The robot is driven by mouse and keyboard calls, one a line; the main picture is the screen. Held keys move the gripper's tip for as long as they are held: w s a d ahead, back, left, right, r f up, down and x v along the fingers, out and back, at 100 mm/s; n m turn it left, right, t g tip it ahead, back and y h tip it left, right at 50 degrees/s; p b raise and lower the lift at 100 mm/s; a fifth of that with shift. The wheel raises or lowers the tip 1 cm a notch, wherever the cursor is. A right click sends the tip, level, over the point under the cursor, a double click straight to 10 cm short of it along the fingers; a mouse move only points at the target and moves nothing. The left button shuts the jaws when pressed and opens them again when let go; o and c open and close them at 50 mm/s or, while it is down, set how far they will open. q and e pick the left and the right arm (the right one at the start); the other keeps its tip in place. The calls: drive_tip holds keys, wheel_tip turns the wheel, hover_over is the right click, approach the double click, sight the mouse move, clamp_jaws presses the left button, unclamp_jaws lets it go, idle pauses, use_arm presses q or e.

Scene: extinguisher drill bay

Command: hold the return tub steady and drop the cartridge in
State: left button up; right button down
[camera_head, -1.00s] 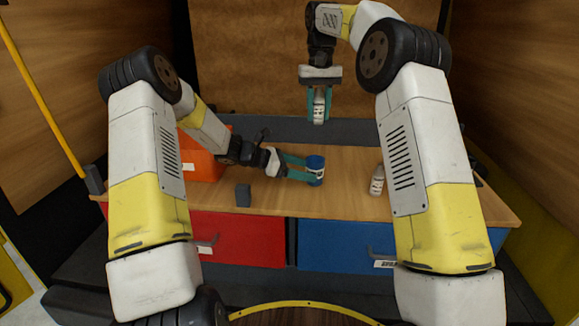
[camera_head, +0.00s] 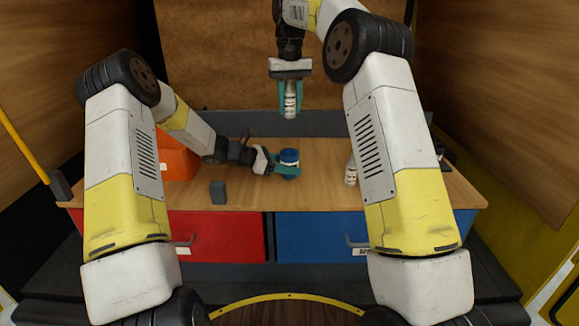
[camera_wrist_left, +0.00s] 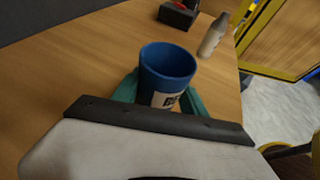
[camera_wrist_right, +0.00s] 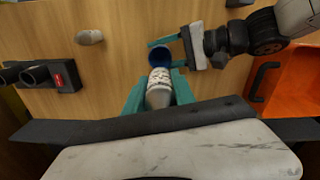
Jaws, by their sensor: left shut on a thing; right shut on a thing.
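The blue return tub (camera_head: 289,157) stands on the wooden bench; it also shows in the left wrist view (camera_wrist_left: 167,72) with a white label and an open top. My left gripper (camera_head: 288,168) is shut on the tub, a teal finger on each side of it. The white cartridge (camera_head: 290,101) is held upright in my right gripper (camera_head: 290,108), above the bench and higher than the tub. In the right wrist view the cartridge (camera_wrist_right: 159,88) sits between the teal fingers, and the tub's opening (camera_wrist_right: 159,58) shows just past its end.
A white bottle (camera_head: 351,170) stands on the bench right of the tub. An orange bin (camera_head: 178,160) is at the left, with a small dark block (camera_head: 218,191) near the front edge. A dark holder (camera_wrist_left: 179,14) lies at the bench's far side. Red and blue drawers are below.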

use_arm(q)
drive_tip(key=shift+c, duration=0.6)
use_arm(e)
wheel_tip(320, 180, down, 12)
drive_tip(key=shift+f, duration=0.2)
idle(0.8)
drive_tip(key=c, duration=0.9)
unclamp_jaws()
drive_tip(key=shift+c, duration=0.2)
wheel_tip(320, 180, up, 12)
use_arm(q)
drive_tip(key=o, duration=1.6)
